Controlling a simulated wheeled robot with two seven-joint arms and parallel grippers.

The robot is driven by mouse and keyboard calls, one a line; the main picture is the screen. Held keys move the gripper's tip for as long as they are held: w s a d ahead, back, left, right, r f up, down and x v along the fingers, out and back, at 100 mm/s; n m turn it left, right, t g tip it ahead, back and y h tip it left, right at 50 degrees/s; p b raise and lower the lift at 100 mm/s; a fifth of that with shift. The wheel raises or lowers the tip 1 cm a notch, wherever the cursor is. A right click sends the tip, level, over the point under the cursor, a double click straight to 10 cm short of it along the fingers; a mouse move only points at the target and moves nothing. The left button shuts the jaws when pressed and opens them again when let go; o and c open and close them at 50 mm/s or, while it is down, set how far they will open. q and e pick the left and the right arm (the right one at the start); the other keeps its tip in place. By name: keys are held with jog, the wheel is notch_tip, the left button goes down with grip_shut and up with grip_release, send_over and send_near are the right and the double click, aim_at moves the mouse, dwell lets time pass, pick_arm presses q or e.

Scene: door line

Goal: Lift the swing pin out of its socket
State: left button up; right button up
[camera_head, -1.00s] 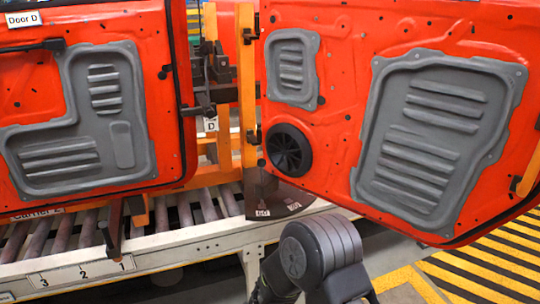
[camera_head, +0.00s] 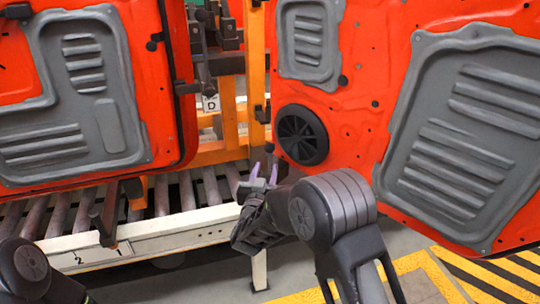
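My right gripper (camera_head: 264,175) reaches in from the bottom, its two purple fingertips apart with nothing visible between them. It is just left of and below the round black speaker (camera_head: 301,135) on the right red door (camera_head: 361,118). A dark bracket (camera_head: 262,113) sits on the orange post (camera_head: 256,70) above the gripper. A small dark knob (camera_head: 269,148) shows just above the fingertips. I cannot tell which dark part is the swing pin or its socket. My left arm shows at the bottom left; its gripper is out of view.
The left red door (camera_head: 160,100) hangs over the roller conveyor (camera_head: 180,195), whose white side rail (camera_head: 160,235) runs below my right gripper. A tag marked D (camera_head: 211,102) hangs between the doors. Yellow-black striped floor (camera_head: 500,280) lies at the lower right.

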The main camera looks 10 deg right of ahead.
aim_at(269, 157)
jog(key=shift+w+d+r, duration=0.1)
jog(key=shift+w+d, duration=0.1)
jog(key=shift+w, duration=0.25)
jog(key=p+x, duration=0.1)
jog(key=x, duration=0.5)
jog(key=shift+w+d+p, duration=0.15)
jog(key=shift+w+p, duration=0.2)
jog(key=shift+c, duration=0.5)
grip_shut()
